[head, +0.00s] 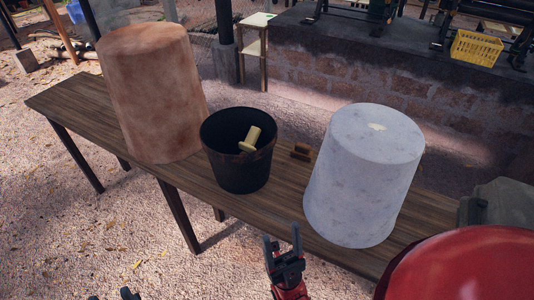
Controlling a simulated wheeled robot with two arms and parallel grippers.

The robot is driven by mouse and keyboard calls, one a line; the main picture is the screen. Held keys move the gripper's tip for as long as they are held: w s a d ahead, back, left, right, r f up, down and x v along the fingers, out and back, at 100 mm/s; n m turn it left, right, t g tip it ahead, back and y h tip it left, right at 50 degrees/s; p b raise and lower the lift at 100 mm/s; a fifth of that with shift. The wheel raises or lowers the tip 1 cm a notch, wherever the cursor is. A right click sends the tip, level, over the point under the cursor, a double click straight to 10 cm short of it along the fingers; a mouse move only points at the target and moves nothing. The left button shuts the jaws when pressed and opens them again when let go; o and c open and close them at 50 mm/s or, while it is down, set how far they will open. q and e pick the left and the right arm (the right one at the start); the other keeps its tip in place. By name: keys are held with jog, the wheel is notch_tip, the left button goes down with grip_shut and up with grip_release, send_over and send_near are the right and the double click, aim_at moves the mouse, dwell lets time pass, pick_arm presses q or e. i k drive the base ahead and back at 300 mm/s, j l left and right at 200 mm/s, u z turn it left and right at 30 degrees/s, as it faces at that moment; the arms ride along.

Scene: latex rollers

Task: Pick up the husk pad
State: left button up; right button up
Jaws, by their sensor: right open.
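A small brown block-like piece (301,151), which looks like the husk pad, lies on the wooden table (290,205) between the black bucket and the pale drum. It is small in view and its details are hard to make out. My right gripper (282,238) is open and empty. It shows below the brown piece in the picture, at the table's near edge, clearly apart from it. Only the dark fingertips of my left gripper (111,295) show at the bottom left edge, spaced apart, with nothing seen between them.
A black bucket (238,165) holding a tan-handled tool (250,138) stands left of the brown piece. A whitish drum (362,180) stands to its right and a tall rusty-brown drum (152,95) at far left. A red rounded surface (465,270) fills the lower right corner.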

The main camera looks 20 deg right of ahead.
aim_at(302, 151)
jog(key=z, duration=1)
